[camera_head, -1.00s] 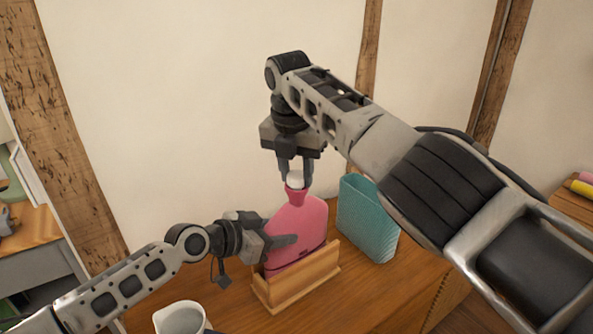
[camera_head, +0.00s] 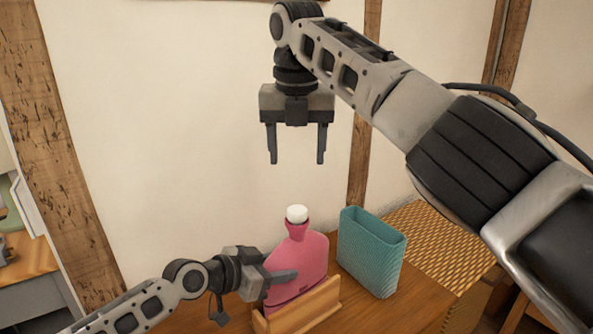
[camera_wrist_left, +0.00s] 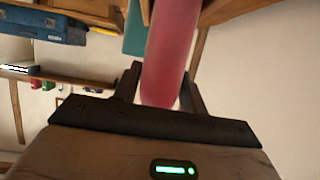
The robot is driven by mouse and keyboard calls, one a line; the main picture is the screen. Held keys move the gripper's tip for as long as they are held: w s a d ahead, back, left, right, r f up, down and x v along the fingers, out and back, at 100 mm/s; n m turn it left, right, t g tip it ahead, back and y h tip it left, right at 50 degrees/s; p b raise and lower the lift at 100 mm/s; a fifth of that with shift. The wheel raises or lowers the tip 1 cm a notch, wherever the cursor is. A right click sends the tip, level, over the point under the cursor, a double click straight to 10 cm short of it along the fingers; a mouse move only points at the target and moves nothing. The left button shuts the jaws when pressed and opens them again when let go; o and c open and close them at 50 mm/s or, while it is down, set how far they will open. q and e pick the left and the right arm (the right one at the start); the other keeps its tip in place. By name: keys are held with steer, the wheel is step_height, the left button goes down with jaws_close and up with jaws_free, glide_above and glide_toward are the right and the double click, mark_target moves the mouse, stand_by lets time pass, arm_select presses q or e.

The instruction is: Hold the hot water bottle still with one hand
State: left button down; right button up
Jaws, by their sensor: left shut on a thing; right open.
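The pink hot water bottle (camera_head: 308,254) stands upright in a low wooden holder (camera_head: 312,312) on the wooden table, with its white cap (camera_head: 297,214) on the neck. My left gripper (camera_head: 280,278) is shut on the body of the bottle from the left side. In the left wrist view the pink bottle (camera_wrist_left: 168,60) sits between the two dark fingers (camera_wrist_left: 160,88). My right gripper (camera_head: 296,150) is open and empty, well above the cap and apart from it. The lower part of the bottle is hidden by the holder.
A teal ribbed container (camera_head: 368,256) stands open just right of the bottle. A woven surface (camera_head: 435,240) lies behind it to the right. The pale wall (camera_head: 180,110) is close behind. The table front right of the holder (camera_head: 410,305) is clear.

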mark_target(298, 208)
steer(key=shift+f, duration=0.15)
steer(key=f, duration=0.4)
steer(key=w+f, duration=0.1)
steer(key=f, duration=0.2)
steer(key=w+f, duration=0.1)
steer(key=f, duration=0.3)
steer(key=shift+f, duration=0.35)
steer(key=c, duration=1.2)
steer(key=m, duration=0.5)
steer(key=shift+a+r+h, duration=0.1)
steer(key=shift+r+h, duration=0.05)
steer(key=shift+h, duration=0.25)
steer(key=shift+m, duration=0.9)
